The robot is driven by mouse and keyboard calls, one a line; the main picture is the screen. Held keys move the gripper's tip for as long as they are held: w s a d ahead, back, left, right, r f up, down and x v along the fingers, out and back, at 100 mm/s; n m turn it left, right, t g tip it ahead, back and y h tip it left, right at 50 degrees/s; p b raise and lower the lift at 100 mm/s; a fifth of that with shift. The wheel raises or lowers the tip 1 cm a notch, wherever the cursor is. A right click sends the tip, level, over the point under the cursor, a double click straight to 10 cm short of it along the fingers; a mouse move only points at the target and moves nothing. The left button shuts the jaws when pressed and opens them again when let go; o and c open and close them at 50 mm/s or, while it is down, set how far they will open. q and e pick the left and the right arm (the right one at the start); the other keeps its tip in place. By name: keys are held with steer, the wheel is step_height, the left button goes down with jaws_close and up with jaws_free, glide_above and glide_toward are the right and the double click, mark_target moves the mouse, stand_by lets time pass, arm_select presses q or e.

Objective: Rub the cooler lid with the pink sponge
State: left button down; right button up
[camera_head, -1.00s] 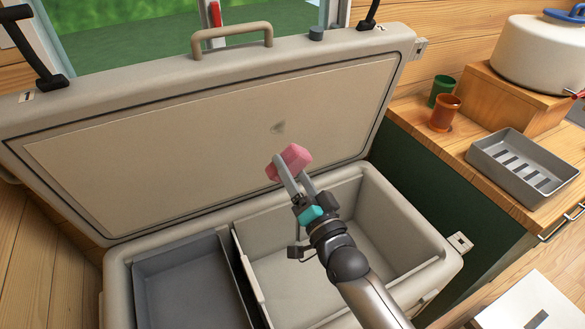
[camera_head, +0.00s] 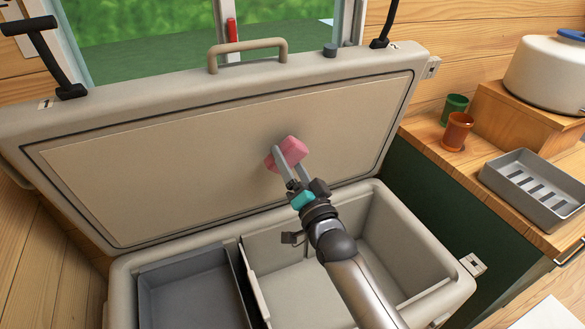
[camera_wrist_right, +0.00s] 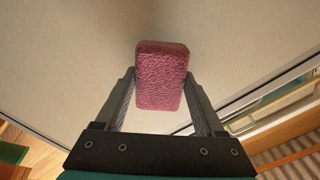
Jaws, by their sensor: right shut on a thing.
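The cooler lid (camera_head: 180,165) stands open and tilted back, its beige inner panel facing me. My right gripper (camera_head: 283,166) is shut on the pink sponge (camera_head: 291,149), in front of the panel right of its middle. In the right wrist view the sponge (camera_wrist_right: 161,75) sits between the two fingers (camera_wrist_right: 162,98), its far end at or close to the lid panel (camera_wrist_right: 70,50); I cannot tell for sure whether it touches. The dark smudge seen earlier on the panel is not visible now; the sponge covers that area. My left gripper is not in view.
The open cooler body (camera_head: 458,292) lies below, with a grey tray (camera_head: 150,280) in its left part. At right, a wooden counter (camera_head: 430,135) carries a grey dish tray (camera_head: 500,178), a green cup (camera_head: 453,105), an orange cup (camera_head: 457,131) and a white pot (camera_head: 545,72).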

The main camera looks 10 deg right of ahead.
mark_target(302, 151)
steer(key=shift+w+r, duration=0.1)
steer(key=shift+w, duration=0.1)
stand_by(0.6)
steer(key=shift+b+x, duration=0.3)
steer(key=shift+x, duration=0.65)
steer(key=shift+w+d, duration=0.15)
steer(key=shift+d, duration=0.8)
steer(key=shift+w+d, duration=0.15)
steer(key=shift+d, duration=0.85)
steer(key=shift+w, duration=0.15)
steer(key=shift+s+a+p, duration=0.15)
steer(key=shift+a+p, duration=0.15)
steer(key=shift+a, duration=0.75)
steer(key=shift+s+a+p, duration=0.15)
steer(key=shift+a+p, duration=0.1)
steer(key=shift+a, duration=0.75)
